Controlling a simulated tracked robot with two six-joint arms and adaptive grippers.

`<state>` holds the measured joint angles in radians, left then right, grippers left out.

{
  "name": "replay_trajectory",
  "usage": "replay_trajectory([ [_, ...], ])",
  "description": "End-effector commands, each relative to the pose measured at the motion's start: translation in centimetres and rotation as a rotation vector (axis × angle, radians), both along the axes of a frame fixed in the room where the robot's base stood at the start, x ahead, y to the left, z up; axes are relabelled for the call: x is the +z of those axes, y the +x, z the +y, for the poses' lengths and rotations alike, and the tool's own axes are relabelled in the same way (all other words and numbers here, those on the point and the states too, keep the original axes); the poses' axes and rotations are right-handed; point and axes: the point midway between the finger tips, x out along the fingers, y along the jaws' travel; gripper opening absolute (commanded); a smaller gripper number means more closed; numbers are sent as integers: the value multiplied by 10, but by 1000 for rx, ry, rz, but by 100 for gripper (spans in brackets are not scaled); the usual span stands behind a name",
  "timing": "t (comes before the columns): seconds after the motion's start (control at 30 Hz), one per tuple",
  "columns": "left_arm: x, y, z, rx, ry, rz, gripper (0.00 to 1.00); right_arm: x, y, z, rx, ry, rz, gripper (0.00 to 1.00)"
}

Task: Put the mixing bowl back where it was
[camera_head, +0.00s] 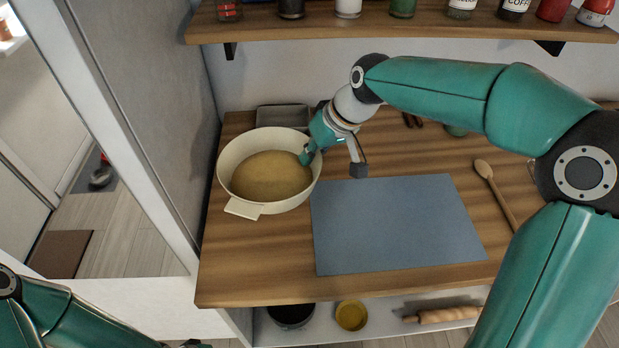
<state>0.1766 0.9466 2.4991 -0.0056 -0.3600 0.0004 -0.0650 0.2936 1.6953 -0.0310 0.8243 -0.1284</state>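The mixing bowl (228,161) is cream-coloured and holds something tan. It stands upright at the left end of the wooden counter, with a flat handle tab at its front. My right gripper (333,162) is at the bowl's right rim. Its fingers are spread, one at the rim and the other outside the bowl to the right. The gripper hides that part of the rim, so I cannot tell whether it touches.
A blue-grey mat (395,225) lies right of the bowl, and a wooden spoon (495,192) lies beyond it. A grey tin (283,116) sits behind the bowl. A shelf (400,30) with several jars hangs above. A wall closes the left side. A rolling pin (445,315) lies below the counter.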

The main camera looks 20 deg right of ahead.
Motion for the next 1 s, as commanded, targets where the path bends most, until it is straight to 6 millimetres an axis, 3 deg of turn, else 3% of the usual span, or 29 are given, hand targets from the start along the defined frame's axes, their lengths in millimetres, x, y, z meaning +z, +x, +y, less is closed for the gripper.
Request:
replay_trajectory([
  [0.1, 0, 0, 0, 0, 0, 0, 35, -18, 0, 0, -3, 2, -1, 0],
  [0.33, -1, 0, 0, 0, 0, -1, 35, -33, 1, 1, -1, 3, -1, 0],
  [0.6, -1, 0, 0, 0, 0, -1, 35, -66, 1, 1, 0, 1, -2, 0],
  [0.97, -3, 0, 0, 0, 0, 0, 35, -70, 1, 1, 0, 1, -4, 0],
  [1.0, -3, 0, 0, 0, 0, 0, 35, -71, 0, 1, 2, 0, -2, 6],
])
